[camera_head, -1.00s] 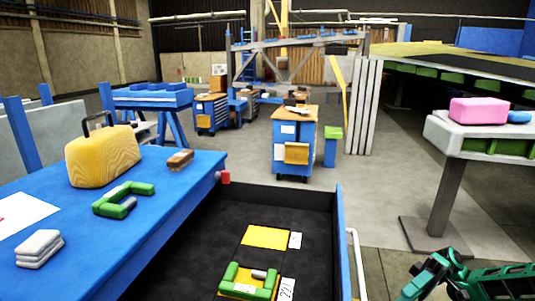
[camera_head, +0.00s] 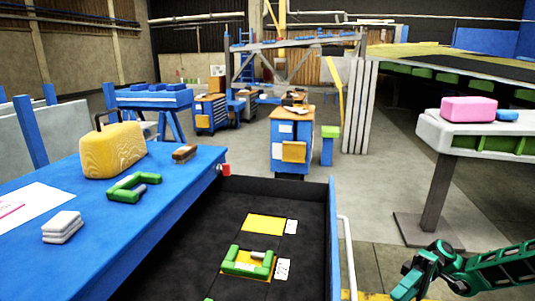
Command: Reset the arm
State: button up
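My arm and my gripper (camera_head: 408,290) show at the lower right, in green and black. The gripper points down and to the left over the floor, to the right of the black tray. Its fingertips are small and partly cut by the frame's edge, so I cannot tell whether it is open or shut. A green U-shaped part (camera_head: 247,263) lies in the black tray (camera_head: 200,265) on a yellow patch. A similar green part (camera_head: 131,187) lies on the blue table (camera_head: 110,235). The gripper is apart from both.
A yellow case (camera_head: 112,152), a brush (camera_head: 185,153) and a grey stack (camera_head: 62,227) stand on the blue table. A pink block (camera_head: 469,109) and a blue item (camera_head: 507,115) rest on a white stand at right. A blue cart (camera_head: 291,140) stands beyond open floor.

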jog(key=s+a+m+t+h, duration=0.2)
jog(key=s+m+t+h, duration=0.15)
jog(key=m+h, duration=0.35)
jog(key=s+d+r+m+t+h, duration=0.6)
jog(key=s+d+r, duration=0.4)
jog(key=s+d, duration=0.2)
jog(key=shift+s+t+h, duration=0.2)
jog(key=shift+t+h, duration=0.55)
jog(key=shift+h, duration=0.15)
jog(key=shift+d, duration=0.1)
